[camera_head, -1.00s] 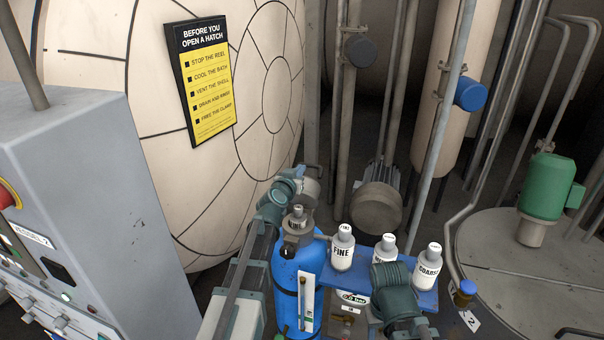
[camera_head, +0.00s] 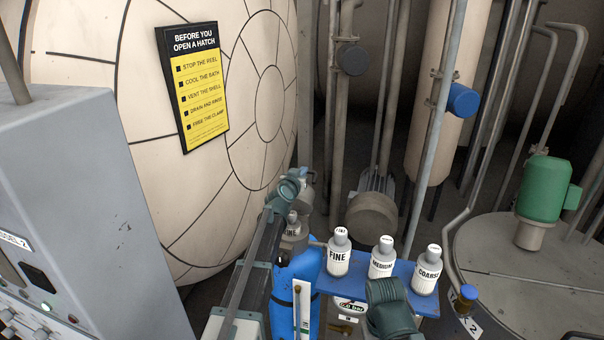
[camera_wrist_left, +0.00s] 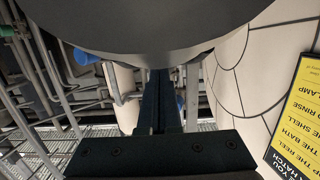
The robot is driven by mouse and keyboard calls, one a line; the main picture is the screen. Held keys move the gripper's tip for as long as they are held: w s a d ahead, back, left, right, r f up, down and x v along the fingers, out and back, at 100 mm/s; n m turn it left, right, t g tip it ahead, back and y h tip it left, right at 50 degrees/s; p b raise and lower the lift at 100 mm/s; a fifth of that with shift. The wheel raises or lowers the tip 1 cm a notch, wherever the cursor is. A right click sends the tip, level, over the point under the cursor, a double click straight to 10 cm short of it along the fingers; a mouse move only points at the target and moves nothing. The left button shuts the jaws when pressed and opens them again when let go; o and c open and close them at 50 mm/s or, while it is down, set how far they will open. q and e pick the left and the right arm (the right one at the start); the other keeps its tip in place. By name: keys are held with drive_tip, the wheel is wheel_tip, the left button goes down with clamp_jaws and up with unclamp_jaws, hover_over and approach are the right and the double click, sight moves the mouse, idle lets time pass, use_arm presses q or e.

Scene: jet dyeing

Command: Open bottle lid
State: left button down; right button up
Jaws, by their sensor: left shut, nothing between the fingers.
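Three white bottles with grey lids stand upright in a row on a blue shelf (camera_head: 405,275): the FINE bottle (camera_head: 338,255), the MEDIUM bottle (camera_head: 382,259) and the COARSE bottle (camera_head: 427,271). All three lids are on. A small brown bottle with a blue cap (camera_head: 468,293) is at the shelf's right. My left arm reaches up past the left of the bottles, its teal wrist apart from them. In the left wrist view my left gripper (camera_wrist_left: 160,95) is shut and empty; no bottle shows there. My right arm's teal link stands in front of the shelf; its fingers are not visible.
A blue cylinder (camera_head: 303,270) stands left of the shelf, partly behind my left arm. A grey control cabinet (camera_head: 90,200) is at the left. A large pale vessel (camera_head: 85,75) with a yellow notice (camera_head: 200,90) is behind. Pipes and a green motor (camera_head: 545,188) are at the right.

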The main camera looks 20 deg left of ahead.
use_arm(q)
drive_tip(key=shift+w+d+r+p, duration=0.1)
drive_tip(key=shift+w+p, duration=0.35)
drive_tip(key=shift+p, duration=0.1)
drive_tip(key=shift+w+g+p, duration=0.7)
drive_tip(key=shift+w+p, duration=0.05)
drive_tip(key=w+f+g+p, duration=0.1)
drive_tip(key=w+f+g, duration=0.2)
drive_tip(key=w+f, duration=0.1)
drive_tip(key=shift+w+p, duration=0.35)
drive_tip(key=shift+w, duration=0.4)
drive_tip(key=shift+r, duration=0.1)
